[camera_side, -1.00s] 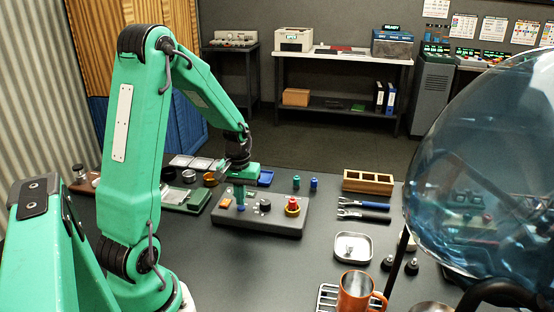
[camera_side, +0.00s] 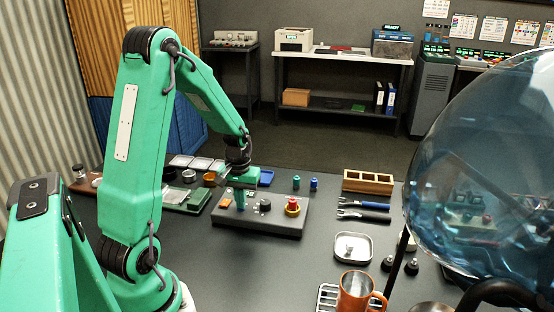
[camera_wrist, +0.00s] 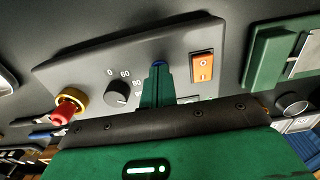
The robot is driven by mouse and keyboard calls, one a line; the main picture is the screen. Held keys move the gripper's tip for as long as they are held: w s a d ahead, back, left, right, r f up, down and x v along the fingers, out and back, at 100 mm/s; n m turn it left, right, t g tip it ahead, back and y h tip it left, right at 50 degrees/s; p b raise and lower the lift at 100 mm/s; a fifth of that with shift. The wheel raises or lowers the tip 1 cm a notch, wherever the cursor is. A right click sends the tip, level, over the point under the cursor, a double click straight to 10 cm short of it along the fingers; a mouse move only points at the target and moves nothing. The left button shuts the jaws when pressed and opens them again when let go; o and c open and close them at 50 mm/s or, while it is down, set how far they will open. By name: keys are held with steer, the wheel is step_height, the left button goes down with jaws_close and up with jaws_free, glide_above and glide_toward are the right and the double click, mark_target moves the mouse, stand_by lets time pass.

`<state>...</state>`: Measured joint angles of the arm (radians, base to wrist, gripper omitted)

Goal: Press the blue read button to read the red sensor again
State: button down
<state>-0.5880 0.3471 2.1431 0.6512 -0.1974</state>
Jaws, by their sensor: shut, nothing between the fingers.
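The blue read button (camera_wrist: 158,62) shows at the tip of my gripper (camera_wrist: 157,70) in the wrist view, on a dark grey control box (camera_wrist: 100,62). In the side view my gripper (camera_side: 240,203) points down at the box (camera_side: 262,222), between an orange switch (camera_side: 226,204) and a black dial (camera_side: 265,205). The fingers are shut with nothing between them. They hide most of the button, and I cannot tell whether it is pressed in. I cannot make out a red sensor.
A red knob on a yellow ring (camera_side: 292,207) stands at the box's right end. A green board (camera_side: 188,197) lies left of the box. Small green (camera_side: 296,182) and blue (camera_side: 314,184) cylinders stand behind it. Pliers (camera_side: 363,210) and a metal tray (camera_side: 352,247) lie right.

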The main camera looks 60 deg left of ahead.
steer(key=shift+r, duration=2.2)
steer(key=shift+r, duration=0.1)
steer(key=shift+r, duration=2.95)
steer(key=shift+d, duration=0.1)
steer(key=s+d+r+m+t, duration=0.2)
steer(key=s+d+r+m, duration=0.1)
steer(key=d, duration=0.3)
steer(key=s+d+r+m+t, duration=0.1)
steer(key=s+d+r+m, duration=0.1)
steer(key=d, duration=0.5)
steer(key=s+d+r+m+t, duration=0.2)
steer(key=s+d+r+m, duration=0.1)
steer(key=d, duration=0.4)
steer(key=shift+s+d+r+m+t, duration=0.3)
steer(key=shift+r+m, duration=0.2)
steer(key=shift+r, duration=0.4)
